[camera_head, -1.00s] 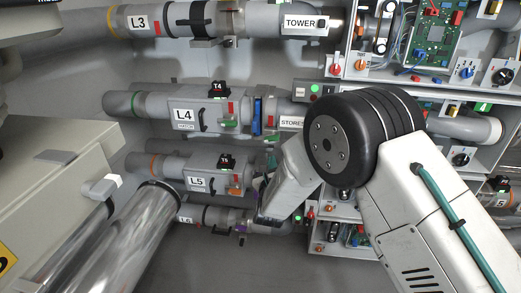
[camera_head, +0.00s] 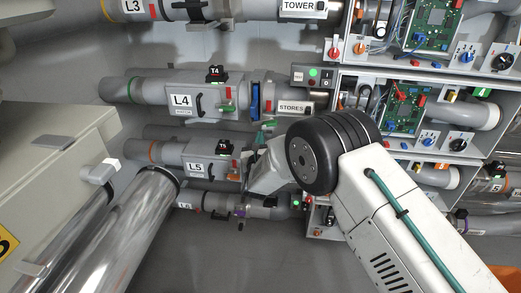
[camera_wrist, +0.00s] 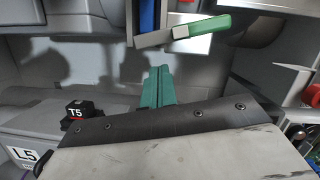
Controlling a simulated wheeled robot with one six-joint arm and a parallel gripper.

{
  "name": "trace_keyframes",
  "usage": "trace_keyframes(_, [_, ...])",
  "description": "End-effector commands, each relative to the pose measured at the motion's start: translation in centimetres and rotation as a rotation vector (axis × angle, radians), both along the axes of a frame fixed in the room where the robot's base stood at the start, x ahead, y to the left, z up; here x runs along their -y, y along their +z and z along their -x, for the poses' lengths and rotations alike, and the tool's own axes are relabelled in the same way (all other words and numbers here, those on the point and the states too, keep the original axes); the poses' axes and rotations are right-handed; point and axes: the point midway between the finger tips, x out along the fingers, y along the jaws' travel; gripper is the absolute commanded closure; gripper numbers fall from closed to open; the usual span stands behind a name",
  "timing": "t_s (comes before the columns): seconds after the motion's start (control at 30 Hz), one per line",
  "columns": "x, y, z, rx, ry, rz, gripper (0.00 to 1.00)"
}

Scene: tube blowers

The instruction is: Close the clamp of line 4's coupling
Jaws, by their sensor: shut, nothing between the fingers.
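Line 4's grey pipe carries a box labelled L4 (camera_head: 181,100) in the head view. To its right is the coupling with a blue band (camera_head: 254,98), before the STORES sign. In the wrist view the blue band (camera_wrist: 148,15) shows at the top, with a metal lever with a green grip (camera_wrist: 208,35) extending to the right below it. My gripper (camera_wrist: 158,72) has its teal fingers together, empty, pointing up just below the lever, apart from it in the picture. In the head view my gripper is small, below the coupling. The clamp's latch state is unclear.
Line 5's box L5 (camera_head: 196,167) lies below line 4, and its black T5 tag (camera_wrist: 80,110) shows at left in the wrist view. Open electrical cabinets with boards (camera_head: 405,108) and knobs stand at right. A large shiny pipe (camera_head: 135,230) is at lower left.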

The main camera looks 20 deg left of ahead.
Motion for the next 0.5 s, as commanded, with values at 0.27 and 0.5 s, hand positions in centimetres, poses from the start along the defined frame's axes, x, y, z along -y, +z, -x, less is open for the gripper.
trace_keyframes(0.27, [-0.4,1.7,0.1,-0.001,-0.001,0.002,1.00])
trace_keyframes(0.5, [-0.5,1.7,0.2,-0.001,0.000,0.003,1.00])
